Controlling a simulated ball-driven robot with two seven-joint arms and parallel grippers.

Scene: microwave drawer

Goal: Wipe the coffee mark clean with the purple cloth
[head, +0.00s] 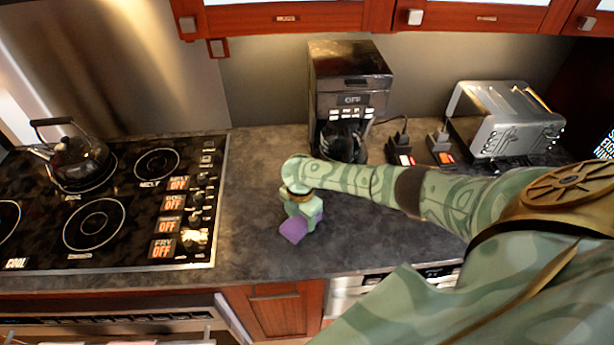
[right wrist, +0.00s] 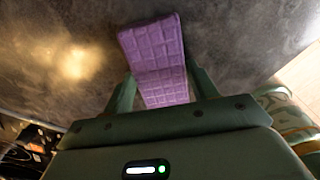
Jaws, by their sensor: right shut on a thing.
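The purple cloth (head: 294,229) is at the counter surface, between the stove and the coffee maker's right side. My right gripper (head: 304,210) is shut on the cloth and points down at the counter. In the right wrist view the cloth (right wrist: 153,55) runs between the two green fingers (right wrist: 163,88) and sticks out beyond them, folded into two panels. I cannot tell whether the cloth touches the counter. No coffee mark stands out clearly; a bright yellowish patch in the right wrist view looks like a reflection. My left gripper is not in view.
A black coffee maker (head: 350,85) stands behind the gripper, with a silver toaster (head: 507,118) to its right. The stove (head: 110,205) with a kettle (head: 75,158) is on the left. The grey counter (head: 250,235) is clear around the cloth, and its front edge is close.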

